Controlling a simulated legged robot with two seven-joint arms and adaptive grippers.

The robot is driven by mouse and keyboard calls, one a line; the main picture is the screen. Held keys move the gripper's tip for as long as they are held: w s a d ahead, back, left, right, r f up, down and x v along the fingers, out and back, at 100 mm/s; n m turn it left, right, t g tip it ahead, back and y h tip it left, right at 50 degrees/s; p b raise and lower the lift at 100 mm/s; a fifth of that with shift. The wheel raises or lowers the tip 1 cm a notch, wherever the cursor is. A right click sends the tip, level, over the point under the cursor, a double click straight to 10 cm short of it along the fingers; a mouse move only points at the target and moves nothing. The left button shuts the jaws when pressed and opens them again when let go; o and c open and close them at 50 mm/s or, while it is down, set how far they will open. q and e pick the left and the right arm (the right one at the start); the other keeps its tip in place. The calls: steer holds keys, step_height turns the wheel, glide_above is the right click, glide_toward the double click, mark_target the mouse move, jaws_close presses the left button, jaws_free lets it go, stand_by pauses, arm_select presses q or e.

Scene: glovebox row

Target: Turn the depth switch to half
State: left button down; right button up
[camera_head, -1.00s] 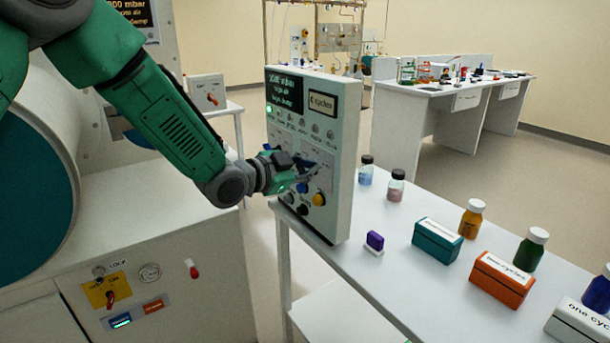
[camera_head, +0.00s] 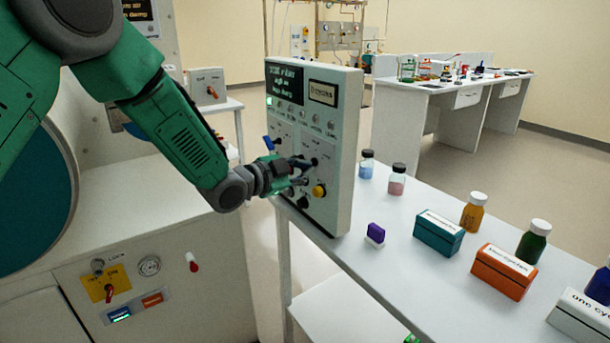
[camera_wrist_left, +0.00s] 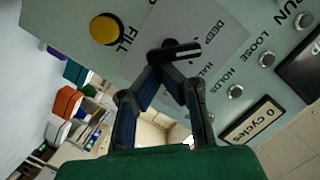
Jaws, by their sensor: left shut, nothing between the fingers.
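The depth switch is a black knob with a white pointer line (camera_wrist_left: 182,51), beside the words DEEP and HALF in the left wrist view. Its pointer end lies between those two words. In the head view the switch (camera_head: 315,162) is small and dark on the upright control panel (camera_head: 343,150). My left gripper (camera_head: 303,168) is at the panel face, fingers shut and empty. In the wrist view its fingertips (camera_wrist_left: 167,72) converge right at the knob; whether they touch it I cannot tell. My right gripper is not in view.
A yellow FILL button (camera_wrist_left: 106,29) is close to the switch. A blue lever (camera_head: 268,142) and a lower black knob (camera_head: 303,202) are also on the panel.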

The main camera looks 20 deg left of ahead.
arm_select(q)
steer(key=f+m+b, duration=0.1)
steer(key=m+b, duration=0.1)
steer(key=b, duration=0.1)
steer(key=shift+f+t, duration=0.3)
steer(key=shift+f, duration=0.05)
steer(key=shift+w+a+r+m+y+b, duration=0.2)
steer(key=shift+r+m+y+b, duration=0.15)
steer(key=shift+m, duration=0.25)
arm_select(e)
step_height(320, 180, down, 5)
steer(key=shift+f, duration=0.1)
